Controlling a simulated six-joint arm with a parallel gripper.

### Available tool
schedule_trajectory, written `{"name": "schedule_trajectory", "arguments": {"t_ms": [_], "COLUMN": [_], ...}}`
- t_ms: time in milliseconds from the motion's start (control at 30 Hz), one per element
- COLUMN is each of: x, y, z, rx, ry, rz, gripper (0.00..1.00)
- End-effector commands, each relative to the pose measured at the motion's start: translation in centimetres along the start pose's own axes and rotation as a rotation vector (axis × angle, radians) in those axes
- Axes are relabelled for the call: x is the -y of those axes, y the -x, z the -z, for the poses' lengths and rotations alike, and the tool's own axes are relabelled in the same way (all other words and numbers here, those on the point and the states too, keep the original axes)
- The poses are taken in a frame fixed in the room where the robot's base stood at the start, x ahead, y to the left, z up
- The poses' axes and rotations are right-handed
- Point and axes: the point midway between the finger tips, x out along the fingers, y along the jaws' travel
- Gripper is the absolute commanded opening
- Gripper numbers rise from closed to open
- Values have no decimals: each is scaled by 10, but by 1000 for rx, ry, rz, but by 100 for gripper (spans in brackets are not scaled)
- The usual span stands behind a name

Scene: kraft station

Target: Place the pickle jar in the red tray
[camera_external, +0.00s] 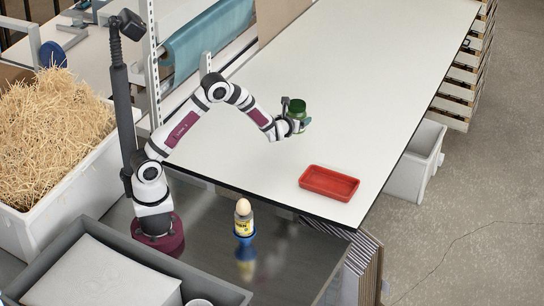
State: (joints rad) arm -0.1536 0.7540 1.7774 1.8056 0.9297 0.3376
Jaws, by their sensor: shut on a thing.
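The pickle jar (298,108) is a small dark green jar with a green lid. My gripper (301,119) is shut on it and holds it over the white table, beyond and to the left of the red tray. The jar looks upright. The fingers are small in the picture and partly hidden by the jar. The red tray (329,194) is a shallow rectangle lying near the front right edge of the white table. It looks empty.
A bin of straw (52,125) is at the left. The white table (370,75) is otherwise clear. A grey tub (110,275) is in front.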

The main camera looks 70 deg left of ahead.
Motion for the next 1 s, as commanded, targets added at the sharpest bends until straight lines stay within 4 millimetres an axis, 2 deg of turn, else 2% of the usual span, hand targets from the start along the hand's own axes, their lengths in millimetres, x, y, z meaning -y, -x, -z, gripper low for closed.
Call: {"name": "schedule_trajectory", "arguments": {"t_ms": [133,267,367,500,600,700,767,833,867,1000], "x": [24,65,100,145,165,175,179,178,177,168], "y": [17,52,89,150,186,209,216,211,204,155], "z": [5,18,32,55,70,78,82,85,86,94], "rx": [3,4,4,4,2,2,2,1,2,1], "ry": [-12,-35,-59,-97,-118,-132,-137,-139,-140,-139], "rz": [35,97,156,244,292,321,331,332,332,327], "gripper": [0,0,0,0,0,0,0,0,0,0]}}
